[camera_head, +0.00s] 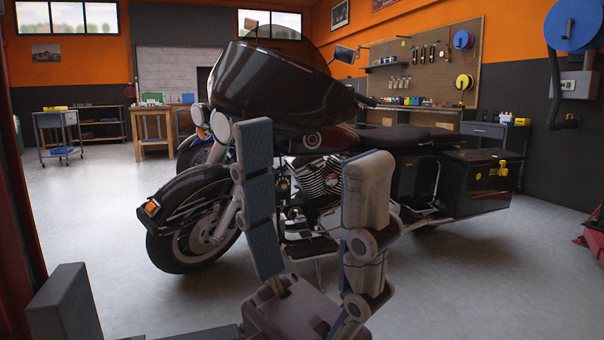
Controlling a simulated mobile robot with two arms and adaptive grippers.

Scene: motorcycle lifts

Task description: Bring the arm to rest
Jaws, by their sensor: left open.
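My left gripper (311,150) fills the lower middle of the head view, close to the camera. Its two grey padded fingers point up and stand wide apart. Nothing is held between them; the motorcycle shows through the gap. My left arm enters along the bottom from the left. The black motorcycle (190,195) stands upright behind the gripper, and the fingers cover parts of its front and engine. I cannot tell how far the gripper is from it. My right gripper is not in view.
A wooden workbench (153,145) and a trolley (62,150) stand at the back left. A pegboard (420,62) with tools hangs at the back. A blue hose reel (574,24) is on the right wall.

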